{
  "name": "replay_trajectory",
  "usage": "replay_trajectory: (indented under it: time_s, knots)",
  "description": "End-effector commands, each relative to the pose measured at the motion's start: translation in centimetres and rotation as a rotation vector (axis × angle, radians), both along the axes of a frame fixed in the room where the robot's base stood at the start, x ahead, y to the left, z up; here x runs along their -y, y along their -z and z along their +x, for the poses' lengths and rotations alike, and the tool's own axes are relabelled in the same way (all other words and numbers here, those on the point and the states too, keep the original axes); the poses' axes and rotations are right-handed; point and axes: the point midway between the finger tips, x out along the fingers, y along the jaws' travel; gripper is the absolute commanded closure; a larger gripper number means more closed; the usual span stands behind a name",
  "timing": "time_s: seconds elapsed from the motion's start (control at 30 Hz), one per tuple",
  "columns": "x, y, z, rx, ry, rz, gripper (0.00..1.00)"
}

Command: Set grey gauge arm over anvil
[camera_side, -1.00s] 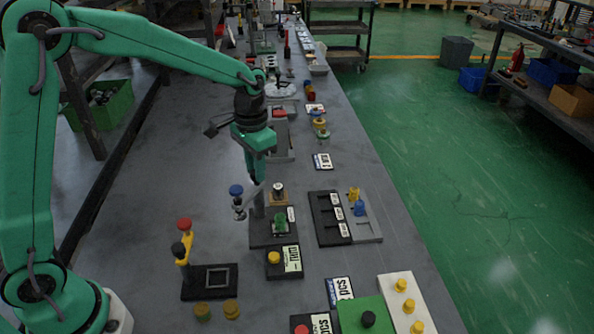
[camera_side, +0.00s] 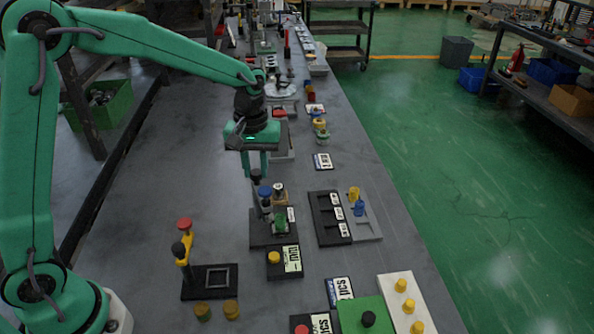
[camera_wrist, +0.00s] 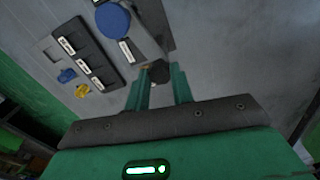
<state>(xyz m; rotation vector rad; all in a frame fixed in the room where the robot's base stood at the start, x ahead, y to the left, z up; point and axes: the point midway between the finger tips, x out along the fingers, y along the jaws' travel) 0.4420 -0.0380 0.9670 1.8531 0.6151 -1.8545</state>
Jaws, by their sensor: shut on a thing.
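The grey gauge arm (camera_side: 258,207) has a blue knob (camera_side: 264,191) and stands on a black base (camera_side: 262,240). A green piece, seemingly the anvil (camera_side: 280,224), sits on that base, and the blue knob is close to it in the picture, slightly up and left. Whether the arm is exactly over it I cannot tell. My gripper (camera_side: 257,174) points down and is shut on a dark knob of the gauge arm. In the wrist view the dark knob (camera_wrist: 160,73) shows between the fingertips, with the grey arm (camera_wrist: 146,46) and blue knob (camera_wrist: 112,21) beyond it. The anvil is hidden there.
A dark slotted tray (camera_side: 327,218) with a grey strip bearing yellow and blue pieces stands to the right. A black block with a yellow button (camera_side: 274,257) is just in front. A yellow lever with a red knob (camera_side: 185,224) stands front left. The bench's left middle is clear.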

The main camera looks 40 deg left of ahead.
Motion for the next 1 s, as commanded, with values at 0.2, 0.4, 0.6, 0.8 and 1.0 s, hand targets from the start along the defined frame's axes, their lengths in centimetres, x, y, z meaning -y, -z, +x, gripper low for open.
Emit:
replay_trajectory:
  time_s: [0.2,0.4,0.6,0.8,1.0]
  knots:
    - [-0.02,-0.16,0.05,0.003,-0.197,0.0,1.0]
    - [-0.02,-0.17,0.05,0.003,-0.34,0.0,1.0]
    - [-0.02,-0.18,0.06,0.003,-0.425,0.0,1.0]
    - [-0.03,-0.19,0.05,0.003,-0.456,-0.001,1.0]
    - [-0.03,-0.2,0.06,0.003,-0.46,-0.001,1.0]
